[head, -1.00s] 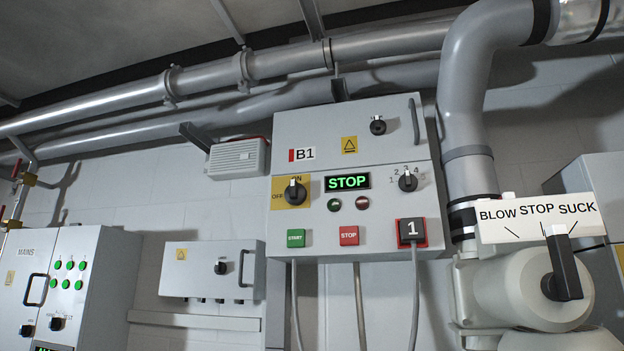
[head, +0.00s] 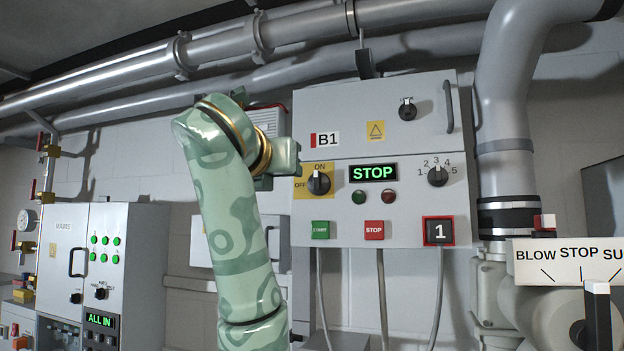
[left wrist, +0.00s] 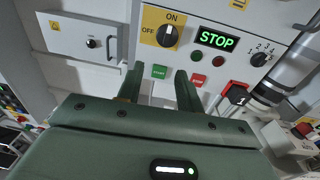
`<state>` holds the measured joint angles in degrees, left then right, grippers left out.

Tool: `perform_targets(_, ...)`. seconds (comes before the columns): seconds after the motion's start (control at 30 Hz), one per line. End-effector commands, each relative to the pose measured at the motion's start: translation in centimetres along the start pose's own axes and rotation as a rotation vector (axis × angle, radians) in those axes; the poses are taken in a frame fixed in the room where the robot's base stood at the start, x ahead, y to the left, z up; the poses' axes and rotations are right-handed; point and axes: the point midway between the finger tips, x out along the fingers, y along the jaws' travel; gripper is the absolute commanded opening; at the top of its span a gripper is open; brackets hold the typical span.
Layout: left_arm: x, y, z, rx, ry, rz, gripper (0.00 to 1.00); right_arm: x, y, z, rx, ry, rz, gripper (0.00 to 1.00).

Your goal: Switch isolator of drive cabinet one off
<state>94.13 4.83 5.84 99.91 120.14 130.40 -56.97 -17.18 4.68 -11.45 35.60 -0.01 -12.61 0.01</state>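The B1 drive cabinet (head: 345,225) is on the wall. Its isolator is a black rotary knob (head: 319,183) on a yellow ON/OFF plate (head: 302,192), with its white mark pointing up at ON. The knob also shows in the left wrist view (left wrist: 168,36), beyond my fingers. My left gripper (head: 287,160) is beside the cabinet's left edge in the head view, its fingers mostly hidden. In the left wrist view its two fingers (left wrist: 158,76) are apart and empty, below the knob and not around it. My right gripper is not in view.
The green STOP display (head: 373,173), green START button (head: 320,230), red STOP button (head: 374,230) and numbered selector (head: 438,176) sit close by on the panel. A mains cabinet (head: 125,240) stands left. A BLOW/STOP/SUCK valve (head: 597,310) is at right.

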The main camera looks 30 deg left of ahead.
Motion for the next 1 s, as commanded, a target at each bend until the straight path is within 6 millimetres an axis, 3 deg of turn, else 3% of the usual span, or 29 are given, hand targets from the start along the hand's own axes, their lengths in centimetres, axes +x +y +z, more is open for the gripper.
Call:
perform_targets(0.07,-1.0,-0.5,1.2,-0.009,-0.023,-0.045,0.36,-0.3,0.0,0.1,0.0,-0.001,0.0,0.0)
perform_targets(0.17,-0.4,-0.7,1.4,-0.011,-0.025,-0.061,0.36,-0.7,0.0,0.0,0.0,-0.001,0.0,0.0)
perform_targets(0.7,11.9,-1.3,1.9,-0.011,-0.022,-0.056,0.36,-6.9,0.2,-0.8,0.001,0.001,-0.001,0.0)
perform_targets(1.0,14.9,-1.4,1.7,-0.012,-0.026,-0.054,0.36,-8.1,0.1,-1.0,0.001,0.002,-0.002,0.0)
